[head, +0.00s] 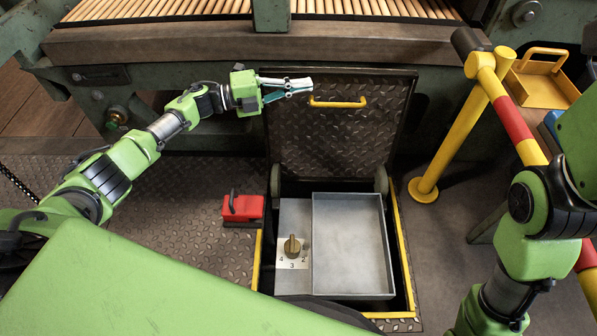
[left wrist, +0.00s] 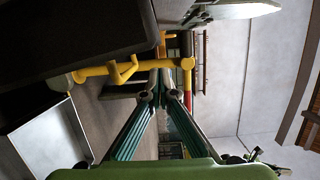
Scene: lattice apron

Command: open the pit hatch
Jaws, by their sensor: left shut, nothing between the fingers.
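The pit hatch lid (head: 335,145) is a dark tread-plate panel. It stands raised, leaning back against the green machine at the pit's far edge. Its yellow handle (head: 338,104) is near the top of the face. The pit opening is uncovered, with a yellow edge (head: 404,250) around it. My left gripper (head: 307,86) is shut and empty at the lid's upper left, just above the handle's left end; I cannot tell whether it touches the lid. Its closed fingers also show in the left wrist view (left wrist: 160,85). My right arm is at the right; its gripper is out of view.
Inside the pit are a grey tray (head: 350,245) and a numbered dial with a brass knob (head: 292,246). A red block (head: 243,208) sits on the floor left of the pit. A yellow post (head: 462,130) and a red-banded rail (head: 512,118) stand to the right.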

